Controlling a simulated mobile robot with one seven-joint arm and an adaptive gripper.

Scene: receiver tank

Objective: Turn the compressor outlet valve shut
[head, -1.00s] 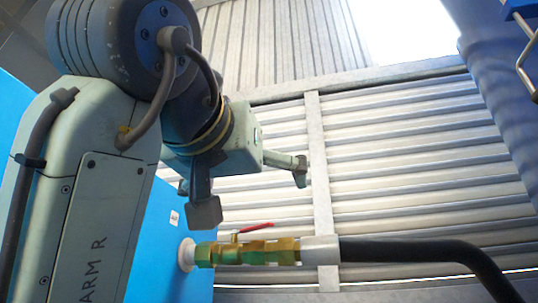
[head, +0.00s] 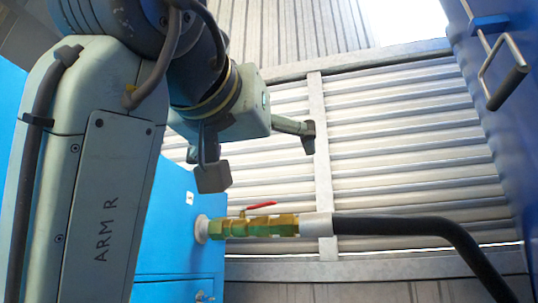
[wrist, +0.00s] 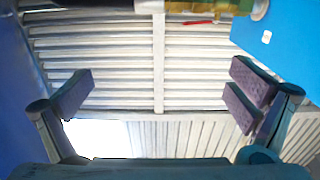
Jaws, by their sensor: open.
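The outlet valve (head: 270,227) is brass with green fittings. It sits on a short horizontal pipe from a blue cabinet, with a white flange at the wall. Its red lever (head: 262,206) lies roughly along the pipe, on top. In the wrist view the lever (wrist: 197,22) shows at the top edge, below part of the brass valve (wrist: 196,6). My gripper (head: 261,157) is open and empty, above the valve in the head view and apart from the lever. Its two fingers stand wide apart in the wrist view (wrist: 160,94).
A black hose (head: 400,226) leaves the valve through a grey collar (head: 315,225) and bends down at right. The blue cabinet (head: 168,235) is at left. A blue panel with a metal handle (head: 505,84) stands at right. Ribbed metal wall (head: 400,150) lies behind.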

